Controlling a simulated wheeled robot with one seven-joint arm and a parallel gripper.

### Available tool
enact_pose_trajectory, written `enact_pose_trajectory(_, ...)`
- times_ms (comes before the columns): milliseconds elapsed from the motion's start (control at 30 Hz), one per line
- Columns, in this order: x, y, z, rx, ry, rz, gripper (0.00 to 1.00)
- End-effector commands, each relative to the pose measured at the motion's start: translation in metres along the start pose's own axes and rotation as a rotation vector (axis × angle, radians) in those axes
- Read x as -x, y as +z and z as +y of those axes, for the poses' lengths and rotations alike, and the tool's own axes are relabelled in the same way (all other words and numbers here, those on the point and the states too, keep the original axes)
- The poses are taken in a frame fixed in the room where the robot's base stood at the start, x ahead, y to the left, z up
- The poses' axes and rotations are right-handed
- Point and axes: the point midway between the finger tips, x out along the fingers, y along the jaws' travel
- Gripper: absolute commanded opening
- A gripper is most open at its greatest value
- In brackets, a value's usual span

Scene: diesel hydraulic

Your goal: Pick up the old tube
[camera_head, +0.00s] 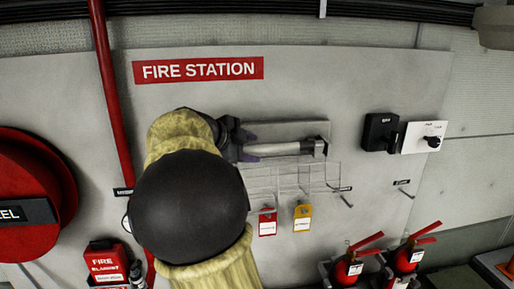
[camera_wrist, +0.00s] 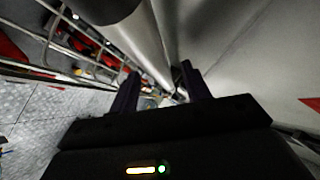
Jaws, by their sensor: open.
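The old tube (camera_head: 280,148) is a pale grey cylinder lying almost level along the wall fixture, with a dark holder at its right end. Its left part is hidden behind my gripper in the head view. My gripper (camera_head: 251,147) is open at the tube's left part, with one dark finger above it and one below. In the wrist view, the tube (camera_wrist: 147,45) runs down from the top toward the gap between the two fingers of my gripper (camera_wrist: 160,72). I cannot tell whether either finger touches it.
A wire basket (camera_head: 290,180) hangs just below the tube, with a red tag (camera_head: 267,222) and a yellow tag (camera_head: 302,217). A grey backing plate (camera_head: 290,130) is behind the tube. Black and white switch boxes (camera_head: 380,132) are to the right. A red pipe (camera_head: 106,80) runs at left.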

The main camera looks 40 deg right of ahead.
Motion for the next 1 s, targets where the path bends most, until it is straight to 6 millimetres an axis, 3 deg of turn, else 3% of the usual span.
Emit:
enact_pose_trajectory(300,0.0004,0.0,-0.0001,0.0,0.0,-0.001,0.46)
enact_pose_trajectory(533,0.0005,0.0,-0.0002,0.0,0.0,-0.001,0.01)
enact_pose_trajectory(1000,0.005,-0.0047,-0.0075,-0.004,-0.001,-0.001,0.0)
